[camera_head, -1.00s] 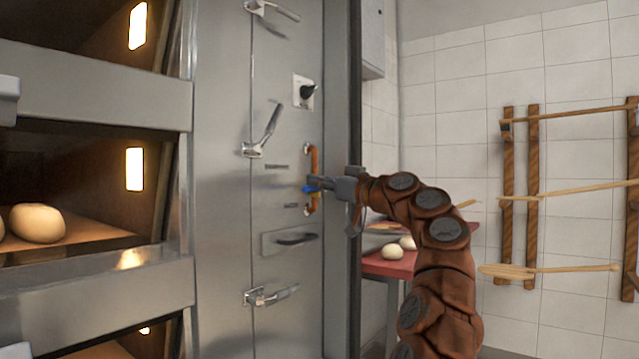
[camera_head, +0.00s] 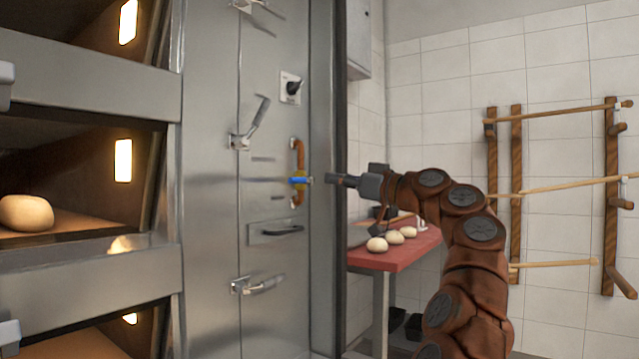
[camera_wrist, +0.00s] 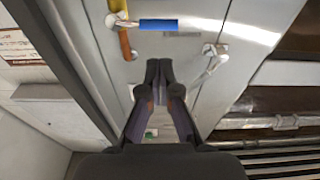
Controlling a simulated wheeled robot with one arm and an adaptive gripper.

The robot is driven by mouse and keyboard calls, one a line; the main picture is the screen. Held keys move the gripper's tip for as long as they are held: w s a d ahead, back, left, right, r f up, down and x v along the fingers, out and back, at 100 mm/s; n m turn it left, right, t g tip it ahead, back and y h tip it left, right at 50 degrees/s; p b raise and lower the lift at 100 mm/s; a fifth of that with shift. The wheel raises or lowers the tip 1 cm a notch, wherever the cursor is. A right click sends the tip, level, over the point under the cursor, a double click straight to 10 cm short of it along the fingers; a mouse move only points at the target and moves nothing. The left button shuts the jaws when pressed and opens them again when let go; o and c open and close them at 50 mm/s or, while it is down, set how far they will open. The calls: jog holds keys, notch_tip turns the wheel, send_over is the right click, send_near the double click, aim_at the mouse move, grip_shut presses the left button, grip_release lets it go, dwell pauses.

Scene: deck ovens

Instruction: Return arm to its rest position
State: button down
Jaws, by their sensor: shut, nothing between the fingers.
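My gripper (camera_head: 335,180) is shut and empty in the head view. It points left toward the steel oven side panel, with a gap between its tips and a blue-handled valve (camera_head: 299,180) on a copper pipe (camera_head: 299,158). In the wrist view my gripper (camera_wrist: 158,68) also shows its fingers together, with nothing between them. The blue handle (camera_wrist: 158,25) lies beyond the fingertips there, apart from them. My brown jointed arm comes up from the lower right of the head view.
Deck ovens with a dough ball (camera_head: 26,213) stand at left. Panel levers (camera_head: 258,122) and a lower handle (camera_head: 265,285) stick out near the valve. A red-topped table (camera_head: 400,256) with dough balls stands behind my arm. A wooden peel rack (camera_head: 516,190) hangs on the tiled wall.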

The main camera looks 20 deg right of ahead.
jog(key=shift+s+d, duration=0.2)
jog(key=shift+s, duration=0.15)
jog(key=shift+a, duration=0.15)
